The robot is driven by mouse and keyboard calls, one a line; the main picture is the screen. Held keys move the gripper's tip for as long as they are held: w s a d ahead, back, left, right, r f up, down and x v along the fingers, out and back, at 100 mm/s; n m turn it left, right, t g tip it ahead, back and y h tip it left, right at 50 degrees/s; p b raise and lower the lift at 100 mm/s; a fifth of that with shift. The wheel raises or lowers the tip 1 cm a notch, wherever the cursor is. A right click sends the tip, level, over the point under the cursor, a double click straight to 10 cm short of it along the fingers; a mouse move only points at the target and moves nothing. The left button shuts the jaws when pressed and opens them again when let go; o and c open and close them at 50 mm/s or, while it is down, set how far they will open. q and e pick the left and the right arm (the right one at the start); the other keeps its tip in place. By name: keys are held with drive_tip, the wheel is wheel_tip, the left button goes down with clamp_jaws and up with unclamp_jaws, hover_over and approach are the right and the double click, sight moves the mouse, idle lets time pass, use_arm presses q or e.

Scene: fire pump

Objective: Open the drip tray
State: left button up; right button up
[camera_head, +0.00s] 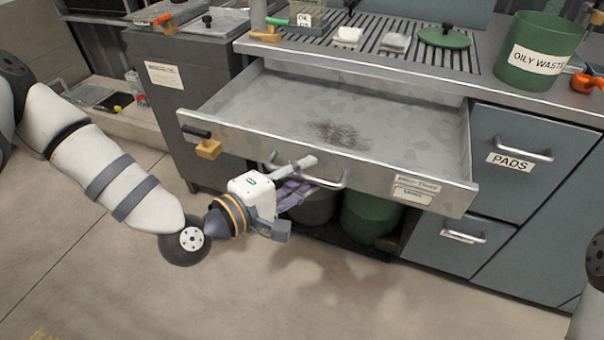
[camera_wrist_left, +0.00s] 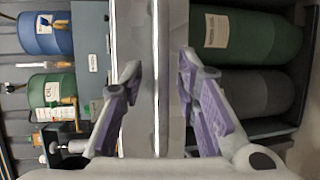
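The drip tray (camera_head: 390,125) is a wide grey metal drawer, pulled well out from under the slatted bench top, with a dark stain on its floor. In the left wrist view, the gripper's purple-padded fingers (camera_wrist_left: 162,98) stand wide apart on either side of a bright vertical strip. I cannot tell whether they touch the handle. My right gripper is out of view.
A latch with a black knob and brass block (camera_head: 206,146) is on the tray's front left. Grey and green bins (camera_head: 368,215) stand below. A PADS drawer (camera_head: 520,155) is at the right. An OILY WASTE bin (camera_head: 538,55) stands on top. The floor in front is clear.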

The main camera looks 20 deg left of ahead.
use_arm(q)
drive_tip(key=shift+s, duration=0.1)
drive_tip(key=v, duration=0.7)
drive_tip(key=shift+s, duration=0.15)
drive_tip(key=shift+a, duration=0.1)
drive_tip(key=s+d+f+m+g+y+p, duration=0.1)
drive_tip(key=s+f+m+g, duration=0.4)
drive_tip(key=s+f, duration=0.4)
drive_tip(key=s+d+f+m+g+y+p, duration=0.15)
drive_tip(key=s+f+m+g, duration=0.25)
drive_tip(key=s+f+g, duration=0.5)
drive_tip(key=s+a+m+g+y+p, duration=0.1)
drive_tip(key=s+a+m+y, duration=0.3)
drive_tip(key=s, duration=1)
drive_tip(key=a+g, duration=0.1)
drive_tip(key=a, duration=0.2)
drive_tip(key=shift+s+a+m+g, duration=0.15)
drive_tip(key=shift+s+m+g, duration=0.15)
drive_tip(key=shift+s+g, duration=0.1)
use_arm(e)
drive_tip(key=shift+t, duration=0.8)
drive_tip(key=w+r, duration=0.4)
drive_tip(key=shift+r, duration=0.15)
